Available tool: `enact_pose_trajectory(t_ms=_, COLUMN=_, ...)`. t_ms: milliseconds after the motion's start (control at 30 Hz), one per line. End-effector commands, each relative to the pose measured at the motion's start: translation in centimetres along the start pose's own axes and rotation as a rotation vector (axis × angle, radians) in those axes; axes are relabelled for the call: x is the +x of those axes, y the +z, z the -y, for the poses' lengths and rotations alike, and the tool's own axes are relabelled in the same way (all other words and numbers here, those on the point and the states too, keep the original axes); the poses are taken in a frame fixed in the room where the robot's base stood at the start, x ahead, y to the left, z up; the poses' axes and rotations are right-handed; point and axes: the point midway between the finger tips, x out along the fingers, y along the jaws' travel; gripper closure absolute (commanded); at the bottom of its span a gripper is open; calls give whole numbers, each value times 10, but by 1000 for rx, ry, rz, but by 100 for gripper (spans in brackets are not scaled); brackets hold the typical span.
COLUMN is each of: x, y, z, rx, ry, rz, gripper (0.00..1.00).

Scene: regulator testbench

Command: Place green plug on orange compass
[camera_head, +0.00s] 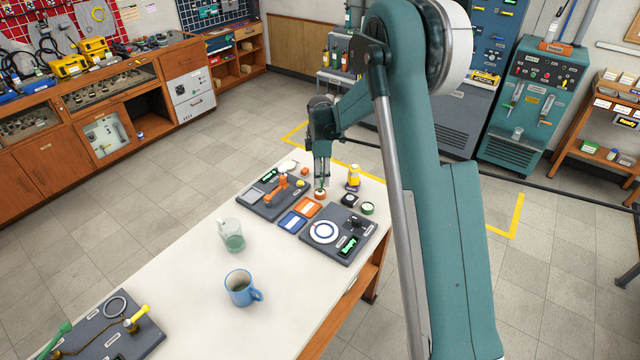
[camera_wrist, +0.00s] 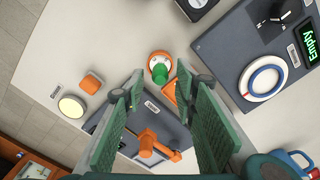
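The green plug (camera_wrist: 160,72) appears in the wrist view over the round orange compass (camera_wrist: 152,60). It looks to be resting on the compass; exact contact is hard to judge. In the head view the orange compass (camera_head: 319,195) sits on the white table just below my gripper (camera_head: 322,184), and the plug is too small to make out clearly. In the wrist view my gripper (camera_wrist: 160,82) is open. Its two fingers are apart, one on each side of the plug's line, and I see nothing held between them.
A dark panel with orange handles (camera_head: 278,194) lies left of the compass. A dark panel with a white ring (camera_head: 324,232) lies nearer. A yellow-topped bottle (camera_head: 353,177), a black item (camera_head: 349,200) and a green round item (camera_head: 367,208) stand to the right. Two mugs stand further forward.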

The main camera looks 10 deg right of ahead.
Motion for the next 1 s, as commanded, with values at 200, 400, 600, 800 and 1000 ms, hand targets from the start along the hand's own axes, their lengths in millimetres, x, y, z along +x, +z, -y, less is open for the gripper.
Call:
enact_pose_trajectory(t_ms=200, x=-37, y=0, z=0, rx=0, ry=0, rz=0, gripper=71)
enact_pose_trajectory(t_ms=400, x=-63, y=0, z=0, rx=0, ry=0, rz=0, gripper=71)
enact_pose_trajectory(t_ms=600, x=-76, y=0, z=0, rx=0, ry=0, rz=0, gripper=71)
enact_pose_trajectory(t_ms=800, x=-78, y=0, z=0, rx=0, ry=0, rz=0, gripper=71)
enact_pose_trajectory(t_ms=1000, x=-78, y=0, z=0, rx=0, ry=0, rz=0, gripper=71)
